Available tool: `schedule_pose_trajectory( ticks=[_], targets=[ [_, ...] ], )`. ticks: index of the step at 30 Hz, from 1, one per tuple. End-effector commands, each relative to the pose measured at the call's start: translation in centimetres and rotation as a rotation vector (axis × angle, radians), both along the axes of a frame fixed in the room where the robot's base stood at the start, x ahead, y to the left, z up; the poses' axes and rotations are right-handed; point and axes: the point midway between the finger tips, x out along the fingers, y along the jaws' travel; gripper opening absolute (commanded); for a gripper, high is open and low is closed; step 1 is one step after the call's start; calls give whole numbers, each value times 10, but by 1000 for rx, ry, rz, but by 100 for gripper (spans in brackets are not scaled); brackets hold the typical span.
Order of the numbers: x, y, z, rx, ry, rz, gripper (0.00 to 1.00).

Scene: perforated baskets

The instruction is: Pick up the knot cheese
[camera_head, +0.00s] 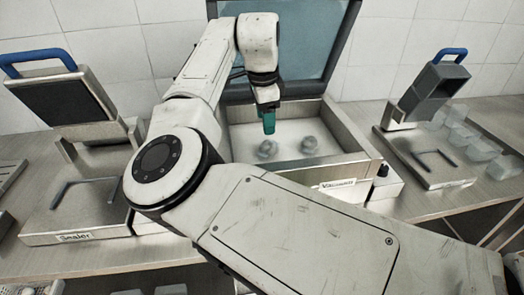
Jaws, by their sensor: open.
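Two small grey-white knotted lumps lie on the pale floor of an open box, and they look like the knot cheese. The left lump (267,149) is just below my gripper, and the right lump (309,145) is a little to the right. My gripper (269,128) has teal fingers and points down inside the box area. It is open and seen nearly edge-on, so the gap between the fingers does not show. It appears above the left lump; I cannot tell how far above it is.
The metal box (345,124) has a raised lid (306,40) behind it and front and side walls around the lumps. A sealer (75,228) stands left, and another metal machine (432,160) stands right. Translucent cups (480,150) sit at the far right.

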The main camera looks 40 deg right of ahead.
Motion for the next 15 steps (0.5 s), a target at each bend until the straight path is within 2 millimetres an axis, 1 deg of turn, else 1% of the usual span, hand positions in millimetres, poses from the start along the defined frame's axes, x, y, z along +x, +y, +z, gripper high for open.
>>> schedule_pose_trajectory(
  ticks=[6,15],
  targets=[
    [2,-5,-32,1,3,0,60],
    [3,-9,-55,2,1,0,60]
  ],
)
